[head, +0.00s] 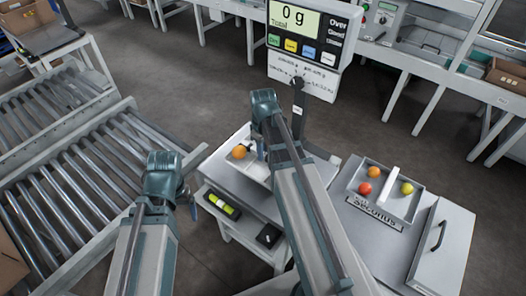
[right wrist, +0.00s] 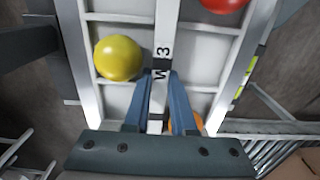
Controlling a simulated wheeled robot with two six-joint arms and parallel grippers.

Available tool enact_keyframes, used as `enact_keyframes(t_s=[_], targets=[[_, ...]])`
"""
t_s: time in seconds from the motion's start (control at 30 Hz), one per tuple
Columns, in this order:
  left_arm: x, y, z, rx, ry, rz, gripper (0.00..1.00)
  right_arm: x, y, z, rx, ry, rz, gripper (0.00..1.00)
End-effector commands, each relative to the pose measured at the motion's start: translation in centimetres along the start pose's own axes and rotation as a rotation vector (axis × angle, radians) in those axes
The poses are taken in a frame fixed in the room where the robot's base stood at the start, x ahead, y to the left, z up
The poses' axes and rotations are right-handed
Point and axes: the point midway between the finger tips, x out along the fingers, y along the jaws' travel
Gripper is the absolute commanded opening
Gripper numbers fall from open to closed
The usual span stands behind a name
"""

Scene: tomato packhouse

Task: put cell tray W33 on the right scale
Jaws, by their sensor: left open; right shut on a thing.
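My right gripper (right wrist: 170,95) is shut on the white centre handle (right wrist: 166,25) of a cell tray whose label shows "W" and "3"; the fingers hide the rest. The tray (right wrist: 88,55) holds a yellow tomato (right wrist: 118,57), a red one (right wrist: 225,3) and a partly hidden orange one (right wrist: 200,124). In the head view my right arm covers most of this tray; an orange tomato (head: 239,152) shows beside the arm. I cannot tell whether the tray touches the surface below. My left gripper (head: 188,180) is open and empty near the roller conveyor.
A scale display (head: 305,35) reads 0 g. At right, another tray (head: 352,184) holds orange, red and yellow tomatoes behind a "Seconds" sign (head: 374,213). Roller conveyors (head: 75,190) fill the left; benches line the back.

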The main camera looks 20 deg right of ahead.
Motion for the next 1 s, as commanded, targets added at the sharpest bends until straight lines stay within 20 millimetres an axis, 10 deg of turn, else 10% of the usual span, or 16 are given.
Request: enact_keyframes(t_s=[0.33,1.0], targets=[[3.4,0.3,-0.2,0.000,0.000,0.000,0.89,3.4,0.0,0.0,0.000,0.000,0.000,0.00],[3.6,0.3,-0.2,0.000,0.000,0.000,0.89,3.7,0.0,0.0,0.000,0.000,0.000,0.00]])
